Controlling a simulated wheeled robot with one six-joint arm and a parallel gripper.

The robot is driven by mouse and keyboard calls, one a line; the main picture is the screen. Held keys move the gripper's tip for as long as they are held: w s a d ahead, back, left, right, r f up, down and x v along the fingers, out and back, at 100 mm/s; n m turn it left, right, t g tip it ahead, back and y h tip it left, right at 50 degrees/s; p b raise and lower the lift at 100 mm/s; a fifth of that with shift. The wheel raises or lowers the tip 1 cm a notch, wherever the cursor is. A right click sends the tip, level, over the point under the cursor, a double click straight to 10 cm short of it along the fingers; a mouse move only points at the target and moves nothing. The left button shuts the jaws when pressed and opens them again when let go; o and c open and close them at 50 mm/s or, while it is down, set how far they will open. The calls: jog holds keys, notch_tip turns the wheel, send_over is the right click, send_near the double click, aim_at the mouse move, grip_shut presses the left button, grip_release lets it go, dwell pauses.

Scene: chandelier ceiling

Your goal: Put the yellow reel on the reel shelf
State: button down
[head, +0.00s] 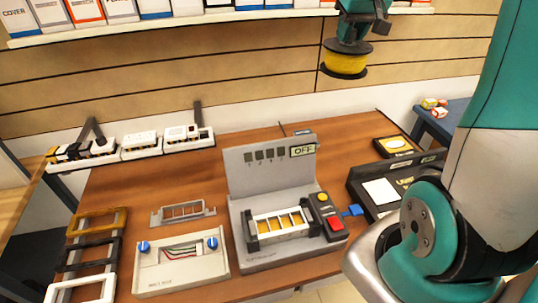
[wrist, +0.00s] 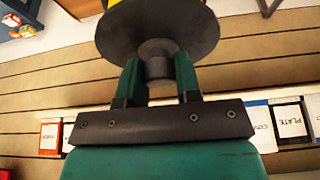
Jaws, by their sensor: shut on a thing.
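The yellow reel (head: 345,64) has a yellow winding between dark round flanges. It hangs below my gripper (head: 362,22) in front of the slatted wall, high above the workbench, in the head view. In the wrist view, my gripper (wrist: 158,72) has its two green fingers shut on the grey hub of the reel. A dark flange of the reel (wrist: 155,35) fills the top of that view, with some yellow beyond it. A white wall shelf (head: 180,22) carries boxes; I cannot tell whether it is the reel shelf. I see no other reel.
The wooden workbench (head: 180,190) carries a grey machine (head: 270,165) with an OFF display, a wiring panel (head: 180,265), frames (head: 85,245) and a black tray (head: 365,190). Socket strips (head: 140,145) stand at its back. A blue table (head: 440,120) with small blocks is at the right.

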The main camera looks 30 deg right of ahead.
aim_at(345, 69)
jog(key=shift+s+f+b, duration=0.15)
jog(key=shift+f+b, duration=0.15)
jog(key=shift+f, duration=0.15)
notch_tip(345, 69, down, 8)
jog(key=b, duration=0.8)
jog(key=shift+f, duration=0.15)
notch_tip(345, 69, down, 28)
jog(key=shift+r+p, duration=0.1)
jog(key=shift+p, duration=0.45)
jog(key=c, duration=0.8)
grip_release()
